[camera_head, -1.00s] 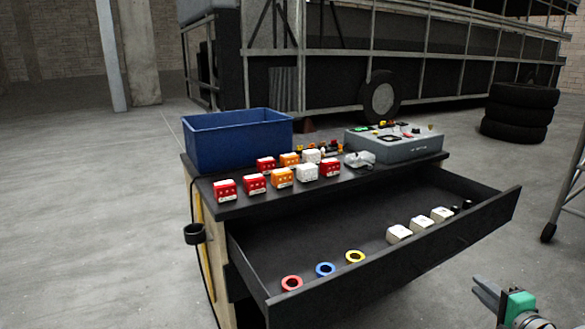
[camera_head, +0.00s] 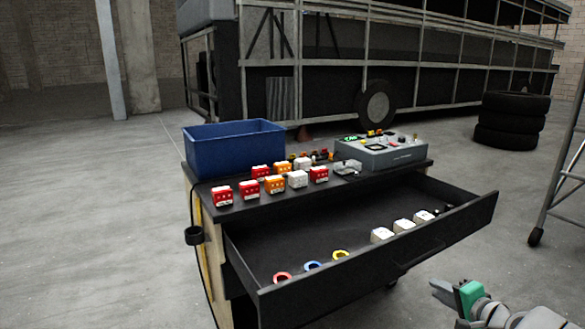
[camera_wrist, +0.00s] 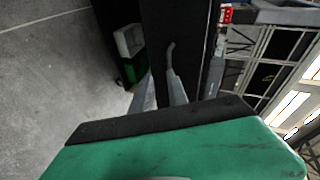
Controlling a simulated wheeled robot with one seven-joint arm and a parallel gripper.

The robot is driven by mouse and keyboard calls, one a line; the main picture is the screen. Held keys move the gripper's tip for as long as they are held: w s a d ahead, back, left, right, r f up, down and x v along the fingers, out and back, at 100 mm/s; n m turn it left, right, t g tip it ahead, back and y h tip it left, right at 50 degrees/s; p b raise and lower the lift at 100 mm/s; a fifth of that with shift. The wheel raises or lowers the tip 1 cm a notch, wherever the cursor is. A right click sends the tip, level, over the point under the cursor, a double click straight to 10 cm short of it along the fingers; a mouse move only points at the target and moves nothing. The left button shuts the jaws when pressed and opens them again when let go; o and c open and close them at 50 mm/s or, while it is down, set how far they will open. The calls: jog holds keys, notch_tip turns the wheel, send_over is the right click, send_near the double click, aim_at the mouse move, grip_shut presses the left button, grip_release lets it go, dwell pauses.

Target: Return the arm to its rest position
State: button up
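My gripper (camera_head: 436,291) is at the lower right in the head view, in front of the open drawer and clear of it. Its two grey fingers reach forward from a green body. In the wrist view the fingers (camera_wrist: 161,82) stand apart with a gap between them and nothing held. A dark drawer front with a curved handle (camera_wrist: 171,57) shows beyond them. Part of my arm lies at the bottom right of the head view.
The drawer (camera_head: 400,262) juts out from the workbench, holding coloured rings and white blocks. On top are a blue bin (camera_head: 235,150), red, orange and white blocks, and a grey control box (camera_head: 385,153). A ladder (camera_head: 560,170) stands right. Floor on the left is clear.

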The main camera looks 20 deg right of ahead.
jog(key=w+a+r+n+g+y+p, duration=0.1)
jog(key=w+a+r+n+g+p, duration=0.15)
jog(key=a, duration=0.45)
jog(key=w+a+r+n+g+y+p, duration=0.1)
jog(key=a+r+n+p, duration=0.25)
jog(key=a, duration=0.35)
jog(key=w+a+r+n+g+p, duration=0.2)
jog(key=a+r+p, duration=0.15)
jog(key=a, duration=0.45)
jog(key=s+a+r+n+g+p, duration=0.2)
jog(key=s+a+r+n+p, duration=0.2)
jog(key=s+a, duration=0.3)
jog(key=s+a+r+n+g+h+p, duration=0.1)
jog(key=s+a+r+n+g+p, duration=0.2)
jog(key=s+a+p, duration=0.4)
notch_tip(320, 180, up, 3)
jog(key=a+n, duration=0.1)
jog(key=a, duration=0.2)
jog(key=shift+s+f+h, duration=0.15)
jog(key=shift+s+h, duration=0.15)
jog(key=shift+s, duration=0.05)
